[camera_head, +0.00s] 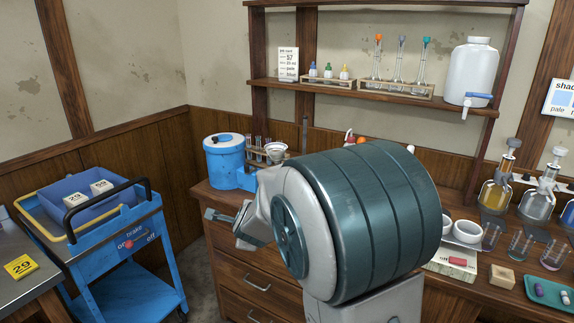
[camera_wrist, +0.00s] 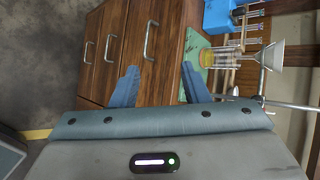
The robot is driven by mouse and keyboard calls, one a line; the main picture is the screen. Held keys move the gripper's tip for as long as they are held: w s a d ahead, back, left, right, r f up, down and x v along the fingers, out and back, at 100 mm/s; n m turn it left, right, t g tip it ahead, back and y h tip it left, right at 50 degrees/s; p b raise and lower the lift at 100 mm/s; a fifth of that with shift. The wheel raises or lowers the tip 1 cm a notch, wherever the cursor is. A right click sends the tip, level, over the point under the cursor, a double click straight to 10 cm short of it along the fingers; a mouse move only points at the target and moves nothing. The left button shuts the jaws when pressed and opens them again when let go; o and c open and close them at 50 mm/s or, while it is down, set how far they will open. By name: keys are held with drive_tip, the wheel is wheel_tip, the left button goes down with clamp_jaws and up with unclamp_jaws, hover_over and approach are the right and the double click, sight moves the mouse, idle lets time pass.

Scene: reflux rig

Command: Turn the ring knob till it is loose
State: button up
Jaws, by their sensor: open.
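My gripper (camera_wrist: 160,86) is open and empty, with its two blue fingers apart in front of the drawer fronts in the wrist view. In the head view the gripper (camera_head: 228,228) shows left of my large arm link, before the bench. A funnel (camera_wrist: 270,57) sits above a beaker of yellow liquid (camera_wrist: 222,57) on a green mat (camera_wrist: 194,50), up and right of the fingers. The funnel also shows in the head view (camera_head: 276,149), near an upright rod (camera_head: 304,132).
A blue tank (camera_head: 224,158) and a test-tube rack stand on the bench. Drawers with handles (camera_wrist: 150,40) form its front. A blue cart (camera_head: 120,245) stands left, with open floor between. Bottles (camera_head: 495,185), glasses and a green tray (camera_head: 550,293) stand right.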

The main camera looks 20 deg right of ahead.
drive_tip(key=w+d+r+m+h+p, duration=0.2)
drive_tip(key=w+d+m+h, duration=0.4)
drive_tip(key=d+m, duration=0.4)
drive_tip(key=w+d+r+m+h+p, duration=0.2)
drive_tip(key=w+d+m+h+p, duration=0.3)
drive_tip(key=d+m, duration=0.5)
drive_tip(key=w+m+h, duration=0.1)
drive_tip(key=w+h, duration=0.1)
drive_tip(key=w, duration=0.1)
drive_tip(key=shift+w+r, duration=0.4)
clamp_jaws()
